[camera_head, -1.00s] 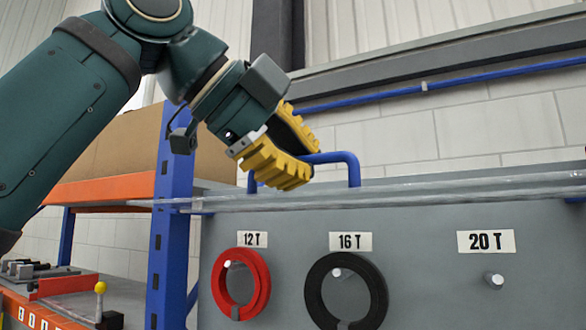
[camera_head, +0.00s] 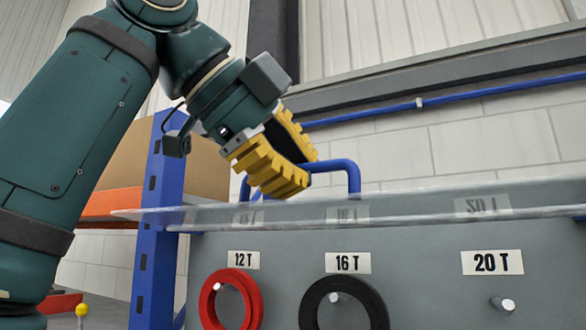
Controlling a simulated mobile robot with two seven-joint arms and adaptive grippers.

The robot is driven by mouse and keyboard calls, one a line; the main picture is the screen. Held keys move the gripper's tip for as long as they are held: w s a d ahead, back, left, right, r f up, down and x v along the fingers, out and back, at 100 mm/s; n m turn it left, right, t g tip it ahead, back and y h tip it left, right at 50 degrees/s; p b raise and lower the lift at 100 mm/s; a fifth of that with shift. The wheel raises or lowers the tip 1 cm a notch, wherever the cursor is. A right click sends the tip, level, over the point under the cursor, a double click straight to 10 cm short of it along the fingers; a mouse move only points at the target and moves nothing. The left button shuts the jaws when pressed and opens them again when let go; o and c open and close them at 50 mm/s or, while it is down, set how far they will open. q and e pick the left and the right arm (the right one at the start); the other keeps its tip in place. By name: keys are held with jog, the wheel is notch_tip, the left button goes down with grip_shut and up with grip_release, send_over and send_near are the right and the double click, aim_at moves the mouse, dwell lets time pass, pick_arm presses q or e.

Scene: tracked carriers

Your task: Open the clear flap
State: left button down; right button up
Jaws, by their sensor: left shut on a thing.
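The clear flap (camera_head: 420,219) shows as a thin, see-through sheet, seen nearly edge-on across the front of the grey board. A blue bar handle (camera_head: 346,165) stands up at the flap, left of the middle. My left gripper (camera_head: 307,170), with yellow ribbed fingers, is shut on the left part of this handle; the fingers hide the gripped stretch. My right gripper is not in view.
The grey board (camera_head: 430,275) carries 12T, 16T and 20T labels. A red ring (camera_head: 254,297) and a black ring (camera_head: 374,300) hang on pegs; the 20T peg (camera_head: 503,304) is bare. A blue rack post (camera_head: 155,240) stands left.

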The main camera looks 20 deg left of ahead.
pick_arm(q)
jog(key=c, duration=1)
grip_release()
jog(key=shift+d, duration=0.1)
jog(key=shift+w, duration=0.1)
jog(key=shift+a+f, duration=0.15)
jog(key=shift+a, duration=0.05)
